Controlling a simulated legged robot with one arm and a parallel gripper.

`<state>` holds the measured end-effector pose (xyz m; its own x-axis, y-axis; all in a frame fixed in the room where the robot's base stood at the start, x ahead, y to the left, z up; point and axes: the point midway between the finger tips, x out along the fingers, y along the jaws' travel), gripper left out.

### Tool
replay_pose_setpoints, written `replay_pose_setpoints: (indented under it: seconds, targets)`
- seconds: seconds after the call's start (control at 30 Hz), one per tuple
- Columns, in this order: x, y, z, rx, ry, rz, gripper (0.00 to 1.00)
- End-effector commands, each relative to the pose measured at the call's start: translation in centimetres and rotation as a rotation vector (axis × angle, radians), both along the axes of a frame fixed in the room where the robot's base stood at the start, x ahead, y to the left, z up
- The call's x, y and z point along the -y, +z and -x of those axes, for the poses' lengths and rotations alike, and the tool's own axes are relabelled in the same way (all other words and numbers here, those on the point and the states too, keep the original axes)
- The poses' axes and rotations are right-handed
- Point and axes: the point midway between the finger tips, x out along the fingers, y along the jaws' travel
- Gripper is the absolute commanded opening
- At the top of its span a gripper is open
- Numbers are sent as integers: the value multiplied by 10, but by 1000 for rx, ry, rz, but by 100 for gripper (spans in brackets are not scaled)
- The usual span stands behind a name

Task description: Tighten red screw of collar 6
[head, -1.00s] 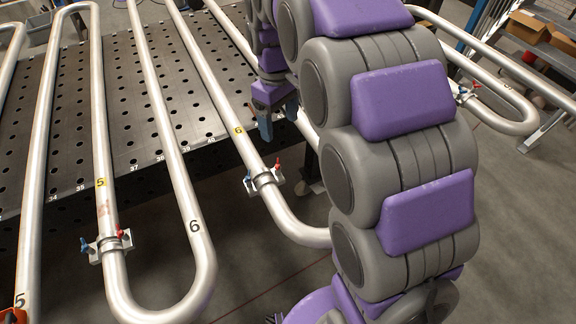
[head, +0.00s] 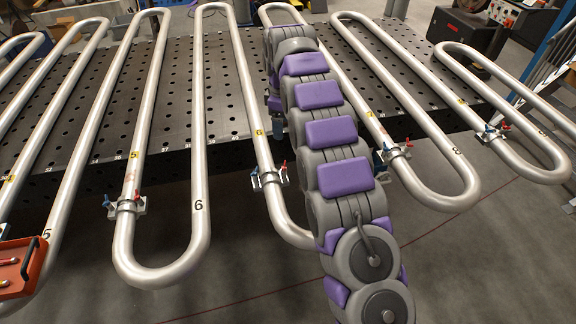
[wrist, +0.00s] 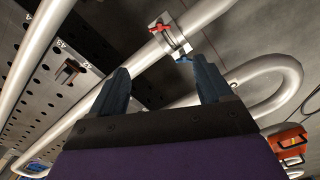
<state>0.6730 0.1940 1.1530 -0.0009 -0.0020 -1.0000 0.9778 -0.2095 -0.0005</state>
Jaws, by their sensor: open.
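Collar 6 (head: 270,179) is a metal clamp around the pipe marked with a yellow 6, in the middle of the head view. Its red screw (head: 284,165) is on the right and its blue screw (head: 254,171) on the left. My gripper (head: 278,128) is beyond and above the collar, partly hidden by my arm. In the wrist view my open, empty gripper (wrist: 161,65) points toward a collar (wrist: 174,38), seemingly the same one, with a red screw (wrist: 160,27) and a blue screw (wrist: 184,60). The fingers appear apart from both screws.
Collar 5 (head: 126,206) is on the pipe to the left. Another collar (head: 391,151) is to the right of my arm. Pipe coils run over the perforated table (head: 230,120) and past its front edge. A red-orange toolbox (head: 22,268) is at the left edge. Floor in front is clear.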

Motion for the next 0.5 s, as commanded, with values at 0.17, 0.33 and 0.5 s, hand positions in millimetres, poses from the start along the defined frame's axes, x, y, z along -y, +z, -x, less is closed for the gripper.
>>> replay_pose_setpoints:
  seconds: [0.17,0.33,0.5]
  targets:
    - [-1,-14,-1,1,2,1,79]
    - [-3,-44,1,-4,3,4,79]
    - [-2,-78,1,-5,3,2,79]
